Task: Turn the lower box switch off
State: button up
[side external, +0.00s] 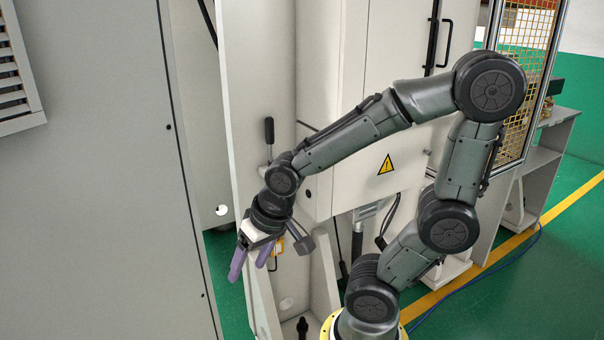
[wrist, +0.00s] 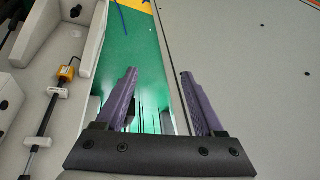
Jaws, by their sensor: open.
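My gripper (side external: 250,261) is open, its two purple fingers pointing down beside the machine's upright plate. In the wrist view its fingers (wrist: 158,75) stand apart with nothing between them. In the side view a yellow-orange part (side external: 278,246), probably the same box, shows just right of my gripper, partly hidden. I cannot tell whether it is the lower box switch, or its on or off state.
A large grey cabinet (side external: 100,180) stands left of my gripper; it fills the right of the wrist view. The pale machine (side external: 325,130) carries a black-handled lever (side external: 269,130) above my wrist. A narrow gap over the green floor (wrist: 135,45) lies between them.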

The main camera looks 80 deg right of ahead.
notch_tip(320, 180, down, 13)
jog(key=w+d+m+g, duration=0.1)
jog(key=w+d+m, duration=0.15)
jog(key=m, duration=0.45)
jog(key=w+d+f+m+t+h, duration=0.2)
jog(key=w+d+f+m, duration=0.1)
jog(key=w+d+m, duration=0.3)
jog(key=w+d+r+m+t+h, duration=0.15)
jog(key=d+m+h, duration=0.25)
jog(key=d, duration=0.7)
jog(key=d+r+m+t+h, duration=0.1)
jog(key=d+m+t+h, duration=0.25)
jog(key=d, duration=0.75)
jog(key=s+d+r+m+g+h, duration=0.1)
jog(key=s+d+r+m+h, duration=0.15)
jog(key=s+d+h, duration=0.3)
jog(key=s+d+r+m+g+h, duration=0.2)
jog(key=s+d+m+h, duration=0.2)
jog(key=s+d, duration=0.15)
jog(key=x, duration=1.1)
jog(key=shift+d, duration=0.25)
jog(key=shift+r, duration=0.15)
